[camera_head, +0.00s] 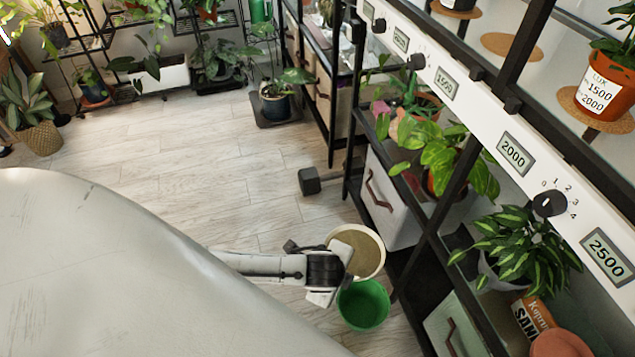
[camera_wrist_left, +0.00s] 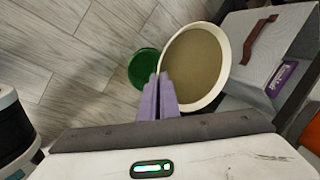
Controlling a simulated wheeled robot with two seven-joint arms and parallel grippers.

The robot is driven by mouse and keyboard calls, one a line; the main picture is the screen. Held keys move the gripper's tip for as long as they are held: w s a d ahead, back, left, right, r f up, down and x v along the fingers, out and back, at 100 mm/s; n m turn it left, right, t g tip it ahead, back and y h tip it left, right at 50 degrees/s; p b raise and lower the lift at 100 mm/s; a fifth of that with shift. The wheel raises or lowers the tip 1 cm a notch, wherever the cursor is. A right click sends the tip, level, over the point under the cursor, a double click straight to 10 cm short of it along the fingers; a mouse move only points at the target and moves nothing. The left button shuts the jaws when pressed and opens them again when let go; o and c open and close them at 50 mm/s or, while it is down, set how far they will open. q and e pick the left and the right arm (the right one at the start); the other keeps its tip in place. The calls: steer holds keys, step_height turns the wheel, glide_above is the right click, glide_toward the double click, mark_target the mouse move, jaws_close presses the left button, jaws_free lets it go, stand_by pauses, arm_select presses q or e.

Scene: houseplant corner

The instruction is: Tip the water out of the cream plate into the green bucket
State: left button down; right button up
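The cream plate (camera_head: 383,251) is a round dish with brownish water in it, held above the floor. It also shows in the left wrist view (camera_wrist_left: 227,62), where the water covers most of its inside. My left gripper (camera_head: 347,262) has its fingers (camera_wrist_left: 160,84) shut on the plate's near rim. The fingertips are mostly hidden in the head view. The green bucket (camera_head: 383,312) stands on the floor, just below the plate in the head view and left of it in the wrist view (camera_wrist_left: 142,68). The plate's edge overlaps the bucket's rim in view. My right gripper is not in view.
A black-framed shelf with plants, dials and grey drawer boxes (camera_head: 387,197) stands close to the right of the plate. A dark weight (camera_head: 311,181) lies on the floor beyond. A potted plant (camera_head: 276,102) stands farther back. The pale wood floor (camera_head: 200,165) is mostly clear.

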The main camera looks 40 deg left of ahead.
arm_select(q)
steer(key=s+a+f+m+h+b, duration=0.1)
steer(key=a+f+m+b, duration=0.2)
steer(key=f, duration=0.4)
steer(key=a+f+m+h+b, duration=0.1)
steer(key=a+f+m+b, duration=0.2)
steer(key=f, duration=0.4)
steer(key=w+d+r+m+g+y+b, duration=0.1)
steer(key=d+r+m+g+y, duration=0.1)
steer(key=d+r+y, duration=0.7)
steer(key=shift+w+d+r+g+y+b, duration=0.3)
steer(key=shift+w+d+y+b, duration=0.1)
steer(key=shift+y, duration=1)
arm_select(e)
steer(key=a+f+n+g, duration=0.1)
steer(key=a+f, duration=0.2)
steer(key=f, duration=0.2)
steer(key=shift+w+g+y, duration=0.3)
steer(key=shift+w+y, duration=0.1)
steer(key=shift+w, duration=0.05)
